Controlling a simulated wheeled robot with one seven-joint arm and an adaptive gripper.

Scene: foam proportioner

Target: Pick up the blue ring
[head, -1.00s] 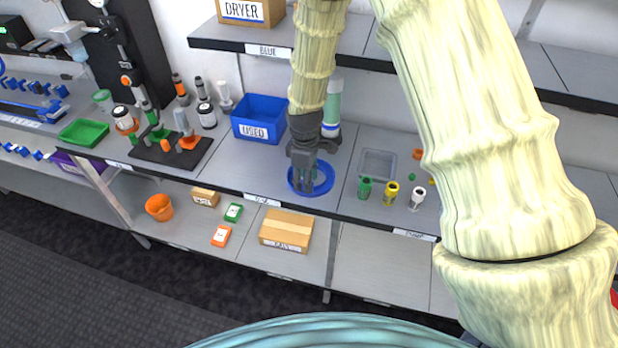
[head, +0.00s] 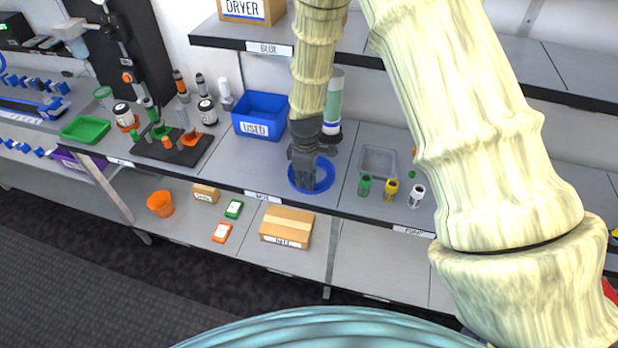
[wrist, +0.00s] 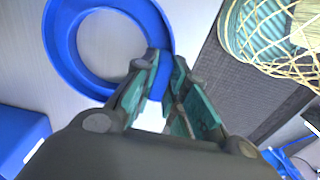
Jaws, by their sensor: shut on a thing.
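The blue ring (head: 325,181) lies flat on the grey bench, near its front edge. In the wrist view the ring (wrist: 62,42) is at the upper left, with bare bench showing through its hole. My gripper (head: 306,183) points down at the ring in the head view and hides part of it. In the wrist view my gripper (wrist: 166,88) has its fingers on either side of the ring's rim, shut on it. I cannot see a gap between ring and bench.
A blue bin (head: 260,117) stands behind and left of my gripper. A clear tray (head: 377,162) and small green, yellow (head: 390,191) and white cylinders stand to the right. A shelf (head: 350,55) overhangs the back. A cardboard box (head: 287,226) sits on the lower shelf.

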